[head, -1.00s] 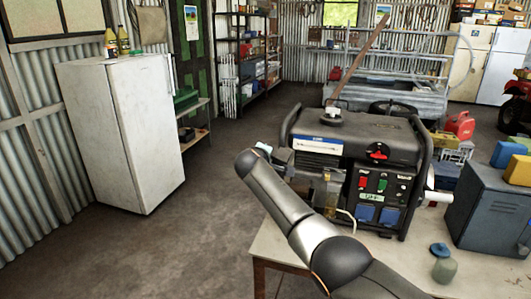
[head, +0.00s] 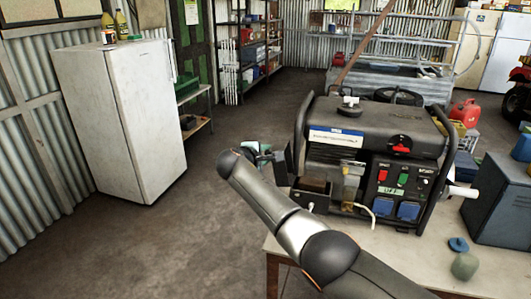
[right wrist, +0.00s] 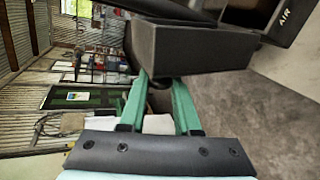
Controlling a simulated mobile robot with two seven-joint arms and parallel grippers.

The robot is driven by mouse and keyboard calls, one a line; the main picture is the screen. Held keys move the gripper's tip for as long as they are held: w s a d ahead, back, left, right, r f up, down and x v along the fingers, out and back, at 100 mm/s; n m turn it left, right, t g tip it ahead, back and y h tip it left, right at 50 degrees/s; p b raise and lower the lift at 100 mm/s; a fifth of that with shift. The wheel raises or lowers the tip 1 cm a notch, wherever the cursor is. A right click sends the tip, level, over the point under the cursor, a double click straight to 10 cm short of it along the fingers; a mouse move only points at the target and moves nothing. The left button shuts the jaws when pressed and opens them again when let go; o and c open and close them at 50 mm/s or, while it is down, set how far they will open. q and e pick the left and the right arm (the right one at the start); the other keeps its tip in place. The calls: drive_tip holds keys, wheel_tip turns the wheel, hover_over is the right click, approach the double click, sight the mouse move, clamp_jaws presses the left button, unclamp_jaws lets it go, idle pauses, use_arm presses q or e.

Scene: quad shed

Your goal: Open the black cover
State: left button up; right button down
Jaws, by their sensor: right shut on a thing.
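The generator (head: 375,150) stands on the table, with dark bodywork and a panel of red, green and blue sockets. The black cover (head: 284,163) stands out at its left end, beside an exposed brown block (head: 314,187). My right gripper (head: 264,151) is at the cover, partly hidden behind my own wrist. In the right wrist view its green fingers (right wrist: 158,84) close on a small dark part under a dark box-shaped piece (right wrist: 195,47). A panel marked AIR (right wrist: 285,18) shows at the upper right. My left gripper is not in view.
The pale table (head: 360,268) holds a grey metal box (head: 500,205) and a blue-capped jar (head: 463,264) on the right. A white fridge (head: 115,120) stands at the left. Open floor (head: 165,240) lies between it and the table.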

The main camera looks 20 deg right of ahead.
drive_tip(key=c, duration=0.6)
unclamp_jaws()
drive_tip(key=shift+s, duration=0.1)
drive_tip(key=v, duration=1.2)
drive_tip(key=shift+s+a+r, duration=0.1)
drive_tip(key=shift+s+a, duration=0.05)
